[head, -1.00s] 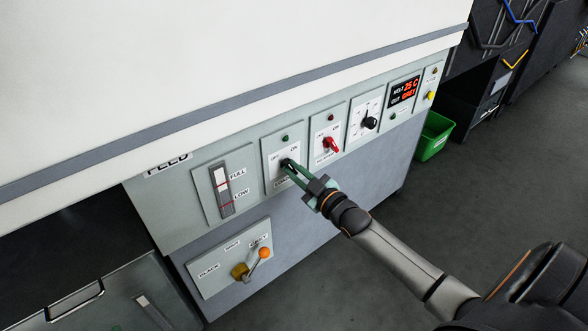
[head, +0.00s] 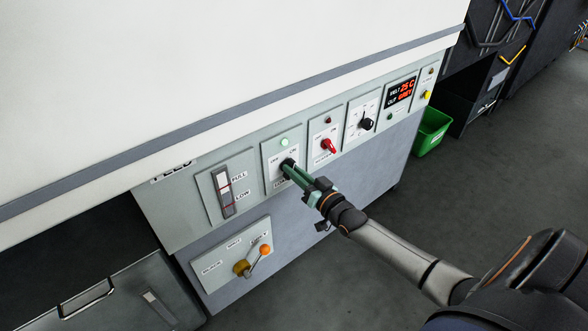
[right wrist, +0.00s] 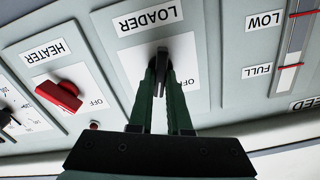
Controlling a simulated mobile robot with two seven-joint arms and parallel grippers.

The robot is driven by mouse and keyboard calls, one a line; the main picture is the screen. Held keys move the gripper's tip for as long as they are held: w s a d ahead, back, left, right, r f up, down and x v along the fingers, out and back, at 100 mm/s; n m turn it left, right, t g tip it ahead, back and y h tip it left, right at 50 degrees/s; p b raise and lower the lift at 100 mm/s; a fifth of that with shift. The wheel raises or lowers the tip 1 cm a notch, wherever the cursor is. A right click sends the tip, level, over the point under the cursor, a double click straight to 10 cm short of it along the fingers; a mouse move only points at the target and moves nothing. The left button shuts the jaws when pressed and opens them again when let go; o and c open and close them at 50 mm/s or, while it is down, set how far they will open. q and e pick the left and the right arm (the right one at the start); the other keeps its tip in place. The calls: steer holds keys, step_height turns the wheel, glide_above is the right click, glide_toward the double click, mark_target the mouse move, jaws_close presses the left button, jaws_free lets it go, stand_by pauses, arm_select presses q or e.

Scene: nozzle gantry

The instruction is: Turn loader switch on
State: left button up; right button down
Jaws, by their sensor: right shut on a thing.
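The loader switch (head: 287,163) is a black knob on a white plate marked OFF and ON, in the middle of the grey control panel. It also shows in the right wrist view (right wrist: 162,62) under the upside-down LOADER label. My right gripper (head: 292,169) is shut on this knob, with its green fingers (right wrist: 162,85) on either side of it. The small lamp (head: 284,142) above the switch glows pale green. The knob's exact angle is partly hidden by the fingers. My left gripper is not in view.
Right of the loader are the red heater switch (head: 328,146), a black dial (head: 367,124) and a red-lettered display (head: 401,91). A level gauge (head: 224,192) is at left, and an orange-tipped lever (head: 264,250) below. A green bin (head: 431,132) stands on the floor.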

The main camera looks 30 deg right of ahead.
steer(key=shift+m, duration=1)
steer(key=c, duration=0.9)
jaws_free()
steer(key=shift+o, duration=0.2)
steer(key=shift+s, duration=0.1)
steer(key=s+d+p, duration=0.1)
steer(key=s+p, duration=0.1)
steer(key=s, duration=1)
steer(key=shift+s+p, duration=0.15)
steer(key=shift+p, duration=0.2)
